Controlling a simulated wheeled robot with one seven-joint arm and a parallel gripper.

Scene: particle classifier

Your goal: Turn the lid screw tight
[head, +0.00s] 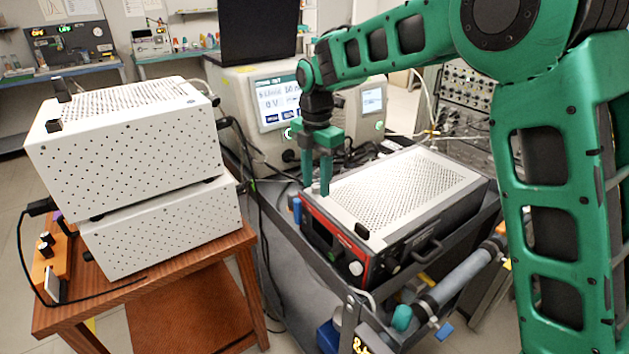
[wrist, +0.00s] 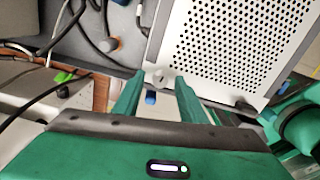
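The instrument box has a light perforated lid (head: 405,195) and a red-edged front panel. It stands on a dark cart below my gripper (head: 320,190). My gripper points down at the lid's near left corner, its two green fingers apart. In the wrist view, a small pale round screw (wrist: 160,77) lies between the fingertips, with visible gaps on both sides. How far the tips are above the lid is hard to tell. A black knob (head: 362,230) sits at the lid's front right corner; it also shows in the wrist view (wrist: 245,105).
A blue cylinder (head: 297,210) stands by the box's front left corner. Two stacked white perforated boxes (head: 150,180) stand on a wooden table (head: 190,265) at left. A large instrument with screens (head: 275,110) stands behind. Cables (head: 260,200) hang beside the cart.

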